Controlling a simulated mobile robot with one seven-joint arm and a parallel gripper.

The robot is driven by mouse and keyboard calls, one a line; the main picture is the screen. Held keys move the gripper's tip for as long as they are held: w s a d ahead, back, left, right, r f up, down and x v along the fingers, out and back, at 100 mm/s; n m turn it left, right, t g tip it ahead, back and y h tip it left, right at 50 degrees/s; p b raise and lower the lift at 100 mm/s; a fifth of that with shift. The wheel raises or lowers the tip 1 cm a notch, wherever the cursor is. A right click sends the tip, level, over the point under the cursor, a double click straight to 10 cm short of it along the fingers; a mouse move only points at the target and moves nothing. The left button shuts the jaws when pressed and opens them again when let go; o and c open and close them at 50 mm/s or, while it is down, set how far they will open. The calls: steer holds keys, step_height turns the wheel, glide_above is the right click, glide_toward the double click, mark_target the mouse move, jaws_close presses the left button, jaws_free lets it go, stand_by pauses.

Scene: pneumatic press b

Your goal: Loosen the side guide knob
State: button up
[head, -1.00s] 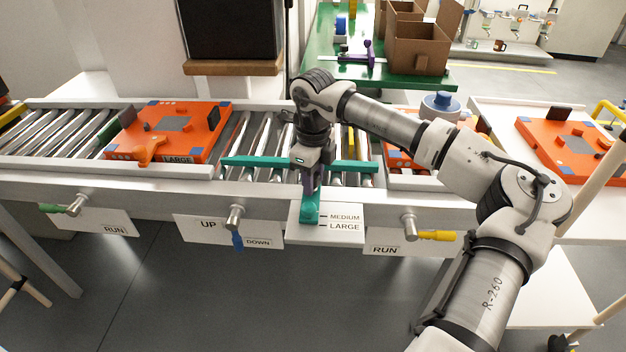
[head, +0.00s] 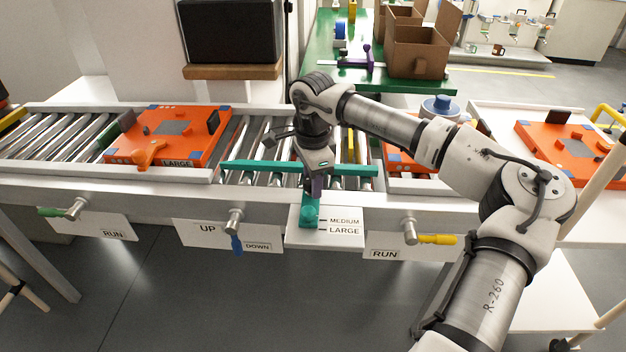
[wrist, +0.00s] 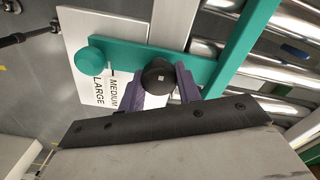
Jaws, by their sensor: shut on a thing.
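The side guide knob (wrist: 158,77) is black and round, and it sits on the teal arm of the side guide (wrist: 130,58) in the wrist view. My gripper (wrist: 161,88) is shut on the knob, with a purple finger at either side of it. In the head view my gripper (head: 316,186) points down over the teal arm and hides the knob. The teal side guide (head: 290,168) lies across the rollers. Its arm ends in a round teal pad (head: 310,217) on the white MEDIUM/LARGE label (head: 343,230), by the LARGE side.
An orange fixture marked LARGE (head: 177,162) stands on the rollers at left. Green (head: 50,211), blue (head: 237,243) and yellow (head: 438,239) levers hang along the conveyor's front rail. Another orange fixture (head: 565,150) lies at far right.

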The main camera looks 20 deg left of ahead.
steer(key=shift+f+n, duration=0.1)
steer(key=shift+n, duration=0.4)
steer(key=shift+s, duration=0.1)
steer(key=o, duration=1)
steer(key=shift+c, duration=0.2)
step_height(320, 180, up, 14)
steer(key=shift+p, duration=0.3)
